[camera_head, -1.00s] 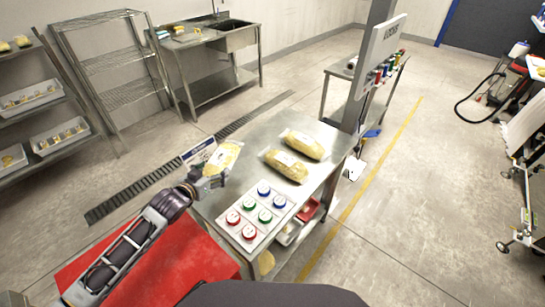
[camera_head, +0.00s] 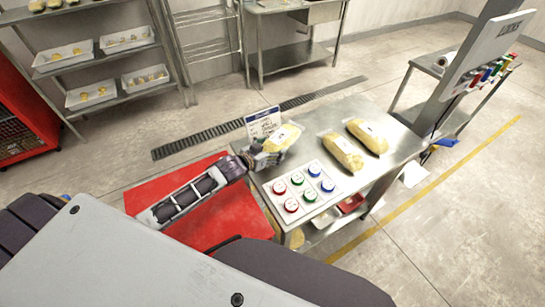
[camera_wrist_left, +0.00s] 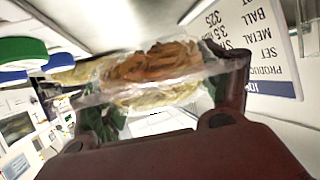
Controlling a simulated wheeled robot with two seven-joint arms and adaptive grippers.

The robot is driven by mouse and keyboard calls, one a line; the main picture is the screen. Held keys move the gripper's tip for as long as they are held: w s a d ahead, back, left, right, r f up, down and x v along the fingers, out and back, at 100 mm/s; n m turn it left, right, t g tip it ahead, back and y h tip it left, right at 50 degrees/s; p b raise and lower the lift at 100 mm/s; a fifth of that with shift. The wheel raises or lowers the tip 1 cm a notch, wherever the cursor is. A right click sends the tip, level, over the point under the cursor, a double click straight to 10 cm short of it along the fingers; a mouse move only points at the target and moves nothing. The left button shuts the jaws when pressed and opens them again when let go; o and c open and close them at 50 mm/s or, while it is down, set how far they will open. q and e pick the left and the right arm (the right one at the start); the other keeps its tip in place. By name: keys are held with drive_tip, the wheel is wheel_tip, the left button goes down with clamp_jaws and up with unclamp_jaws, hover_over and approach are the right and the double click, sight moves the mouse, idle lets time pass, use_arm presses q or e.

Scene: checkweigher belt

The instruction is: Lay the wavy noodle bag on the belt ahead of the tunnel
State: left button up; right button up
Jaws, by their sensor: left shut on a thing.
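My left gripper (camera_head: 262,158) is shut on a clear bag of yellowish noodles (camera_head: 284,137). In the head view it holds the bag over the left end of a steel table, next to a printed sign. In the left wrist view, the bag (camera_wrist_left: 155,68) spans between the dark fingers of the gripper (camera_wrist_left: 160,95), with crinkled film and a brownish patch. Two other filled bags, a nearer one (camera_head: 342,152) and a farther one (camera_head: 367,136), lie on the table. I cannot make out the belt or the tunnel. My right gripper is out of view.
The steel table (camera_head: 310,135) bears a white panel (camera_head: 305,192) with red, green and blue caps. A sign (camera_head: 262,121) stands near the held bag. Shelves with white trays (camera_head: 93,92) stand at the back left.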

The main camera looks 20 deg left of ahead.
use_arm(q)
drive_tip(key=shift+f, duration=0.6)
drive_tip(key=shift+f, duration=1.9)
drive_tip(key=shift+f, duration=0.15)
drive_tip(key=o, duration=1.4)
drive_tip(key=shift+s, duration=0.1)
drive_tip(key=shift+v, duration=5.95)
